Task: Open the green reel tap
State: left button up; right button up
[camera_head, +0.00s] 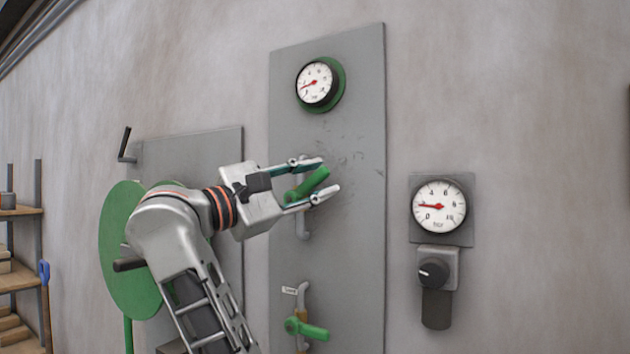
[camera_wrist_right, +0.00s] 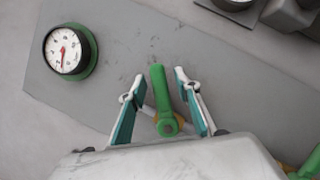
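A green tap lever (camera_head: 308,184) sits on the tall grey wall panel, above a grey downward spout (camera_head: 302,226). It slants up to the right in the head view. My right gripper (camera_head: 329,175) is open, with one finger on each side of this lever. In the right wrist view the lever (camera_wrist_right: 161,90) stands between the two fingers of the gripper (camera_wrist_right: 159,77), with gaps visible on both sides. A second green tap lever (camera_head: 308,328) is lower on the panel, by a small label too small to read. My left gripper is not in view.
A green-rimmed gauge (camera_head: 316,84) is at the panel's (camera_head: 340,130) top. Another gauge (camera_head: 439,207) with a black knob (camera_head: 433,272) below is to the right. A green reel (camera_head: 118,250) is behind my right arm. Shelves (camera_head: 20,275) stand far left.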

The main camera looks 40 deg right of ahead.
jog(key=v, duration=0.7)
jog(key=shift+a, duration=0.3)
